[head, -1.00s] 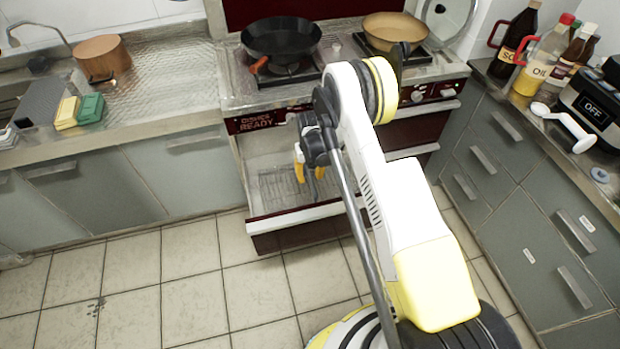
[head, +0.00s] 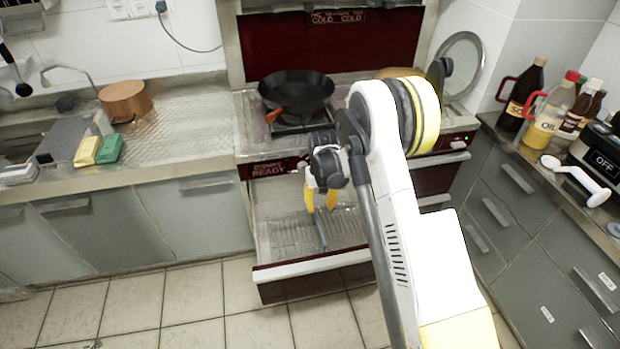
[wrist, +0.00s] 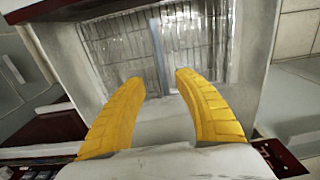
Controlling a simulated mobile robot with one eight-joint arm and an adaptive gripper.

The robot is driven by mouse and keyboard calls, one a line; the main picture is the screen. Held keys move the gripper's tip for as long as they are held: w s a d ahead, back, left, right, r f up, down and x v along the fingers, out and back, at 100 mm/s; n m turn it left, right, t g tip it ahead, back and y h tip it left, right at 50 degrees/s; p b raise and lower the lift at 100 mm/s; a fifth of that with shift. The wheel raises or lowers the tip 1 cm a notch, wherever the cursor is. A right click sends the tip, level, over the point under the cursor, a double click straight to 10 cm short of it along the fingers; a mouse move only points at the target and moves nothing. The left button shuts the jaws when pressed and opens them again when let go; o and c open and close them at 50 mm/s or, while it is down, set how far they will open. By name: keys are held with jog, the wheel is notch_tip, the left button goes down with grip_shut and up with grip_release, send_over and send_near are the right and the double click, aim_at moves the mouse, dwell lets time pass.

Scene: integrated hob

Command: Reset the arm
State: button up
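My gripper (head: 322,200) has yellow fingers and hangs over the open dishwasher drawer (head: 345,262) below the hob. In the wrist view the two fingers of my gripper (wrist: 160,78) stand apart with a clear gap between them. A thin grey-blue utensil-like bar (wrist: 159,55) shows beyond the gap, over the wire rack (wrist: 205,40) of the drawer. It also shows just below the fingers in the head view (head: 320,234). I see nothing clamped between the fingers.
A dark wok (head: 296,90) sits on the left burner. A tan pan (head: 400,73) behind my arm is mostly hidden. Yellow and green sponges (head: 109,149) lie on the left counter. Bottles (head: 549,115) stand on the right counter. The tiled floor (head: 190,310) at front left is clear.

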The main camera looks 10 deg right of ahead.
jog(key=s+r+t, duration=0.2)
jog(key=s+r, duration=0.2)
jog(key=r, duration=0.8)
jog(key=s+r+t, duration=0.1)
jog(key=s+r, duration=0.4)
jog(key=r, duration=0.7)
jog(key=s+r+t, duration=0.2)
jog(key=s+r, duration=0.1)
jog(key=s, duration=0.7)
jog(key=s+r+t, duration=0.2)
jog(key=s+r, duration=0.2)
jog(key=s, duration=0.6)
jog(key=shift+s, duration=0.35)
